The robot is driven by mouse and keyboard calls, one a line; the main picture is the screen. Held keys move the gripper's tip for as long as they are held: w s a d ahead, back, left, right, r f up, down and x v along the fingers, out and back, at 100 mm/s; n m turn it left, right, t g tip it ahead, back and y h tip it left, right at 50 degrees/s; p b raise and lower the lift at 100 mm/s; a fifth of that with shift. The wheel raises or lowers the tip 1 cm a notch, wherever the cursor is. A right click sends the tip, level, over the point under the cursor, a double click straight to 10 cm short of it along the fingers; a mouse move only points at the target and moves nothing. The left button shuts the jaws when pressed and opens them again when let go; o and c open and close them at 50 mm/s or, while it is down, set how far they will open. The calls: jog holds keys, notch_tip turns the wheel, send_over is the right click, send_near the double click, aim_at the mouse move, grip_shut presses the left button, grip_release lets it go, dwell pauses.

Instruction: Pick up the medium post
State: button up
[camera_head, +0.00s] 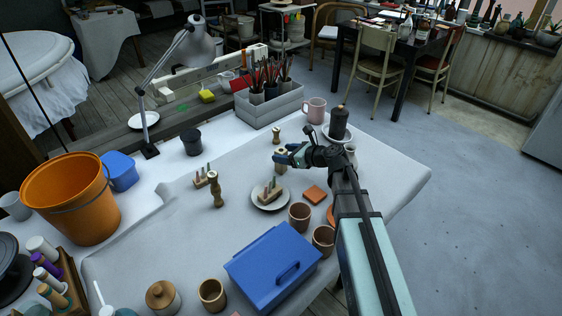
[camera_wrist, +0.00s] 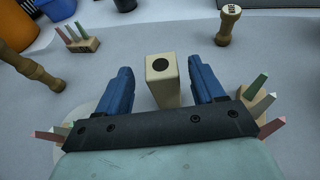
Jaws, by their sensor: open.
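A pale wooden post with a square top and a dark round spot on it (camera_wrist: 162,88) stands upright between the fingers of my gripper (camera_wrist: 160,78), with a gap on each side. In the head view this post (camera_head: 281,166) is partly hidden by my gripper (camera_head: 283,154). My gripper is open, with its blue fingers on either side of the post. A smaller post (camera_head: 276,134) stands behind it, also seen in the wrist view (camera_wrist: 228,24). A taller turned post (camera_head: 215,190) stands to the left. By size, the one between my fingers looks like the medium post.
A plate (camera_head: 257,202) holding a block with coloured sticks lies close in front. A similar block (camera_head: 205,178) stands to the left. A blue box (camera_head: 270,262), brown cups (camera_head: 300,217) and an orange tile (camera_head: 314,194) are nearer. A dark bottle (camera_head: 339,122) stands behind my gripper.

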aim_at(277, 152)
jog(key=x, duration=0.4)
jog(key=shift+w+f, duration=0.15)
jog(key=shift+w, duration=0.05)
jog(key=c, duration=1.2)
